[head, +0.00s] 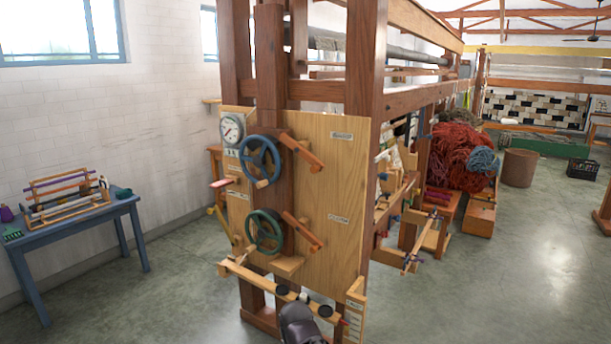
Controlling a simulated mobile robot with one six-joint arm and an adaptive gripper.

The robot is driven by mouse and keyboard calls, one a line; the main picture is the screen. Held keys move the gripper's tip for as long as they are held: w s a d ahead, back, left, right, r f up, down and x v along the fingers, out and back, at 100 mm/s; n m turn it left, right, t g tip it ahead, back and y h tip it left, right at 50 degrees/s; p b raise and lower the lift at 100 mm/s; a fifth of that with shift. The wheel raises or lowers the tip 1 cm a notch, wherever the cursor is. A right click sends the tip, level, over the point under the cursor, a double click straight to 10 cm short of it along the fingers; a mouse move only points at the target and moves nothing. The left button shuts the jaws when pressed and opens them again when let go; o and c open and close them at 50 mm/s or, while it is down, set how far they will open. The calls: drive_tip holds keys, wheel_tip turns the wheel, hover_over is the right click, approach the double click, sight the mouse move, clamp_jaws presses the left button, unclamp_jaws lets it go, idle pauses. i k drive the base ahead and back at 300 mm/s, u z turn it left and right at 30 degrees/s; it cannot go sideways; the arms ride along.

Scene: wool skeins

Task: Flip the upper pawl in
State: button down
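An upright wooden panel on the loom frame carries a blue handwheel (260,161) above a green handwheel (264,231). The upper pawl looks to be the wooden bar (301,151) to the right of the blue wheel; it slants down to the right, and whether it touches the wheel's ratchet is too small to tell. A similar lower bar (302,230) slants beside the green wheel. My gripper (299,318) seems to be the dark shape at the bottom, in front of and well below the upper pawl; its fingers cannot be made out.
A round gauge (231,129) sits at the panel's upper left. A wooden rail (270,287) with dark round pieces crosses below the panel. A blue table (75,225) stands at left, and wool heaps (455,155) lie behind right. The floor at right is open.

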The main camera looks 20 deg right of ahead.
sight(308, 160)
drive_tip(key=z, duration=0.05)
drive_tip(key=i, duration=1)
drive_tip(key=u, duration=0.05)
